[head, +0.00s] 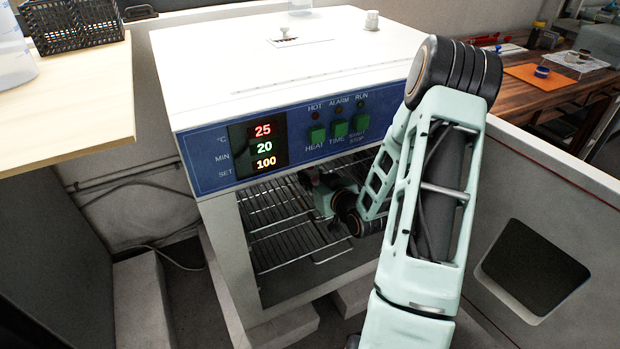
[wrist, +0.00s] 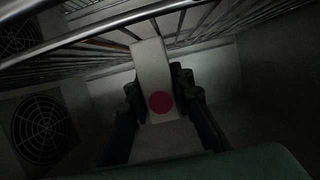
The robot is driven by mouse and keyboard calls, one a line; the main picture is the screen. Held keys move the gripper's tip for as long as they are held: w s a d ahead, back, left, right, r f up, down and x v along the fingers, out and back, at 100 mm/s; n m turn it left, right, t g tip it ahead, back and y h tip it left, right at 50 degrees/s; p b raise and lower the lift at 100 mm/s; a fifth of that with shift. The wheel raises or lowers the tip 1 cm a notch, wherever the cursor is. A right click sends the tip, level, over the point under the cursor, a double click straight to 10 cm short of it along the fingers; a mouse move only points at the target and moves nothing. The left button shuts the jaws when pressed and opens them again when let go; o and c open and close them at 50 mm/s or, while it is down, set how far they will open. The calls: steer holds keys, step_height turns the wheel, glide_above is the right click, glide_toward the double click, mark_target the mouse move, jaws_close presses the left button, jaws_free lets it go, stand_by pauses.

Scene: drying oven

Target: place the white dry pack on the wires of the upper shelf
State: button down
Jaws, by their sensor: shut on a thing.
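My gripper (wrist: 161,92) is shut on the white dry pack (wrist: 153,62), a pale flat pack with a red dot, with one finger on each side of it. In the head view my gripper (head: 318,184) reaches in through the oven's open front, partly hidden by my arm and in shade, and the pack cannot be made out there. The upper shelf (head: 262,196) is a wire rack just below the control panel. In the wrist view, shelf wires (wrist: 90,45) run close to the pack's far end; whether they touch is unclear.
The white drying oven (head: 290,70) has a blue panel reading 25, 20 and 100. A lower wire shelf (head: 290,243) lies beneath. Round wall grilles (wrist: 45,128) show inside. The open door (head: 555,215) stands at the right, and a wooden table (head: 70,100) at the left.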

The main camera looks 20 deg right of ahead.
steer(key=shift+f, duration=0.1)
steer(key=c, duration=1.7)
jaws_free()
steer(key=p+v, duration=0.3)
steer(key=v, duration=0.9)
steer(key=shift+r, duration=0.2)
steer(key=shift+a, duration=0.1)
